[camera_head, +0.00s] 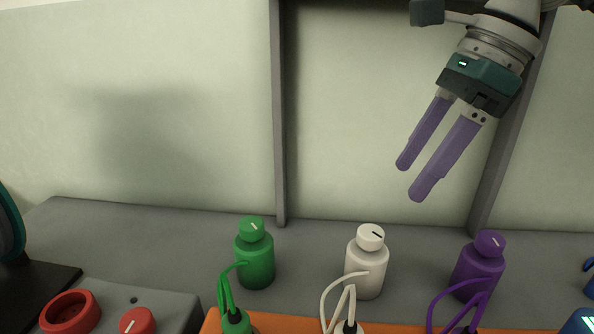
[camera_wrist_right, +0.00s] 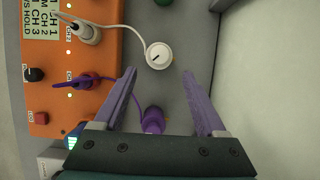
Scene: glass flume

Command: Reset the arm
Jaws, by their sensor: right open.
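My right gripper (camera_head: 411,181) hangs in the upper right of the head view, in front of the pale wall panel and above the row of bottles. Its two purple fingers are apart with nothing between them. In the right wrist view the open fingers (camera_wrist_right: 160,75) frame a white-capped bottle (camera_wrist_right: 158,55) beyond the tips and a purple bottle (camera_wrist_right: 153,119) nearer the palm, both apart from the fingers. My left gripper is not in either view.
A green bottle (camera_head: 254,262), a white bottle (camera_head: 367,266) and a purple bottle (camera_head: 478,268) stand on the grey bench (camera_head: 150,240), with cables before them. An orange box (camera_wrist_right: 45,110) with plugs sits in front. A red ring (camera_head: 70,312) lies left. Dark posts (camera_head: 279,120) divide the wall.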

